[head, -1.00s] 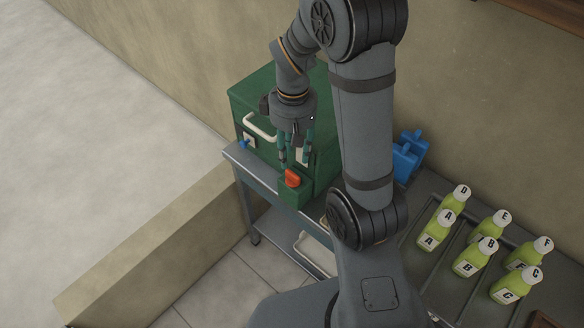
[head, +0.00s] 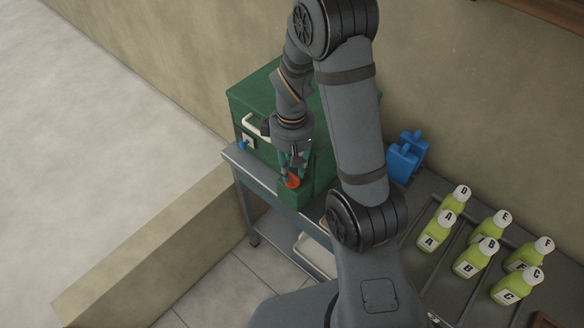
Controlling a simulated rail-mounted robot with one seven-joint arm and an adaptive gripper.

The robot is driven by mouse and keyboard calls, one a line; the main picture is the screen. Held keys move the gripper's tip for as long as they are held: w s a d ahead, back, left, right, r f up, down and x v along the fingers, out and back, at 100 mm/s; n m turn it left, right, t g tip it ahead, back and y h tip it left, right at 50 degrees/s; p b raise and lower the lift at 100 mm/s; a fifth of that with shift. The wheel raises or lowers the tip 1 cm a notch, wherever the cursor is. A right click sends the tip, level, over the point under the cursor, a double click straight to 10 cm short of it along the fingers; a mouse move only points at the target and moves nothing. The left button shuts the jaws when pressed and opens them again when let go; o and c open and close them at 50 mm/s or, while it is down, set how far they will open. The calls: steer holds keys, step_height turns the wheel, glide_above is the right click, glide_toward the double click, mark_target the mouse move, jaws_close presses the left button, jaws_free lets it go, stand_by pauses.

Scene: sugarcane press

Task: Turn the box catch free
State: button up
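The green box (head: 252,97) stands on a grey metal table against the wall, with a white handle (head: 250,124) on its front. A small blue catch (head: 243,145) on a pale plate is at the front left. An orange-red knob (head: 293,182) sits on a small green block (head: 291,194) at the box's front. My gripper (head: 293,175) points down over the knob, its fingers apart on either side of it. The fingers partly hide the knob, and I cannot tell whether they touch it.
Several lettered green bottles (head: 436,231) stand in a rack at the right. A blue object (head: 407,156) is behind my arm at the wall. A low beige wall (head: 150,250) runs along the left, with tiled floor (head: 225,292) in front of the table.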

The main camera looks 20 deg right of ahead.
jaws_close()
steer(key=n, duration=0.3)
steer(key=shift+a, duration=0.1)
stand_by(0.4)
steer(key=shift+o, duration=1.8)
jaws_free()
